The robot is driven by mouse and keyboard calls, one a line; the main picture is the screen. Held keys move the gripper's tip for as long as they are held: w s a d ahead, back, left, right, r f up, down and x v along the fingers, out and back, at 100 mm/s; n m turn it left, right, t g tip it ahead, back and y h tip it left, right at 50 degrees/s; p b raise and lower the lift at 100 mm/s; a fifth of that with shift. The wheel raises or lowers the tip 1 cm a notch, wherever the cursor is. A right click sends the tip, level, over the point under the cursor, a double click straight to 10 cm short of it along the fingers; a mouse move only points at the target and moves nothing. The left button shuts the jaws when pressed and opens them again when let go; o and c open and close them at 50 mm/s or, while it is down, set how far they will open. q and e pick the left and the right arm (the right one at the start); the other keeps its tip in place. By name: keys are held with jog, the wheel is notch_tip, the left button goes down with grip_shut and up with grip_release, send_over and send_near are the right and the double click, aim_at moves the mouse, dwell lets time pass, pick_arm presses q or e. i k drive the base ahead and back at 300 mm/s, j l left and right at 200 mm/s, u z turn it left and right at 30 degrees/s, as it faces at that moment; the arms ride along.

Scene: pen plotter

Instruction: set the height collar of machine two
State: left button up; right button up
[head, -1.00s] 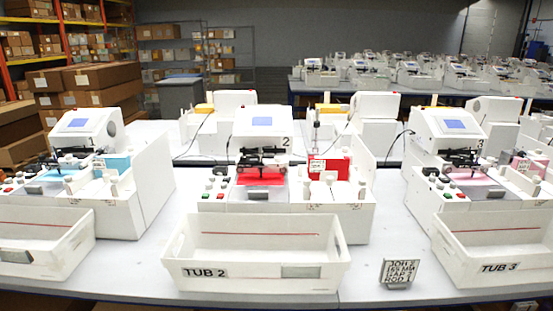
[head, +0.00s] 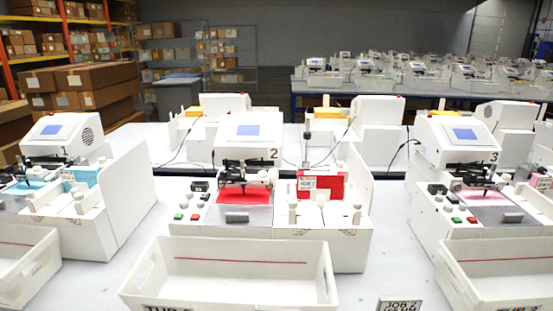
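Machine two (head: 272,231) stands in the middle of the table in the head view, a white plotter with a blue screen and a "2" on its head. A red sheet (head: 243,198) lies under its black pen carriage (head: 243,172). A red block or stack (head: 323,184) with a small printed label stands at its right. Small white knobs and posts show near the red block; I cannot tell which part is the height collar. Red and green buttons sit at its front left. Neither of my grippers is in view.
A white tub (head: 232,270) stands in front of machine two. A job card (head: 400,305) is cut off at the bottom edge. Machine one (head: 75,215) is at left, machine three (head: 465,200) at right. Bare table shows between the machines.

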aim_at(262, 175)
jog(key=i+l+u, duration=0.15)
jog(key=u, duration=0.25)
jog(key=i+l+u, duration=0.15)
jog(key=u, duration=0.25)
jog(key=i+l+u, duration=0.1)
jog(key=l+u, duration=0.25)
jog(key=u, duration=0.45)
